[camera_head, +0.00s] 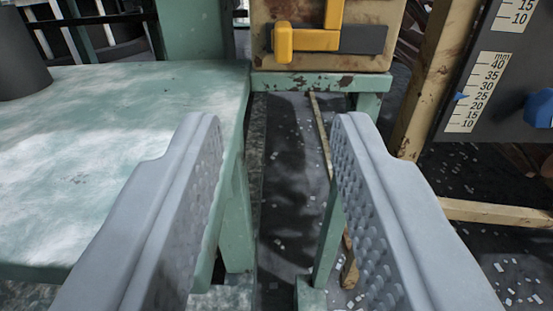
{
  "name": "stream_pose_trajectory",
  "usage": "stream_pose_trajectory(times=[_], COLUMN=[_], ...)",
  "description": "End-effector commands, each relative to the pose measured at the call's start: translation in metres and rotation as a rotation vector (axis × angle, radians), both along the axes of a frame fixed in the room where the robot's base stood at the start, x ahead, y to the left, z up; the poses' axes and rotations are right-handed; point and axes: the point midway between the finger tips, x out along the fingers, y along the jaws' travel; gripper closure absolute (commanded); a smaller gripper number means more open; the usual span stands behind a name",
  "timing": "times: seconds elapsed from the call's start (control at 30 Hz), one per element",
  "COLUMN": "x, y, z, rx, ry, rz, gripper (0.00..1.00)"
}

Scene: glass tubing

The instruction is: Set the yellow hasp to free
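The yellow hasp (305,40) is at the top of the head camera view, on the front of a rusty beige box. It has a horizontal bar with a blocky left end and an upright part rising from its right side, cut off by the top edge. A dark plate (363,40) lies behind it and extends to the right. My gripper (272,122) is open and empty. Its two grey, studded fingers stand wide apart below and in front of the hasp, not touching it.
The box (380,13) sits on a worn green stand (310,81). A green table (110,150) fills the left, with a dark round object (20,60) on it. At right, a dark panel (500,100) carries mm scales, blue pointers and a beige post (427,90).

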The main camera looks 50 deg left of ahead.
Motion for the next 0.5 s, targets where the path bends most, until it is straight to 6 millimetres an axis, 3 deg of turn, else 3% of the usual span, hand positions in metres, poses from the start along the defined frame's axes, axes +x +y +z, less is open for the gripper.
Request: stream_pose_trajectory(times=[0.2,0.5], x=[-0.014,-0.017], y=[-0.019,-0.022], z=[-0.001,-0.001], rx=[-0.001,-0.001], ry=[0.001,0.001], rz=[-0.001,0.0], gripper=[0.65,0.65])
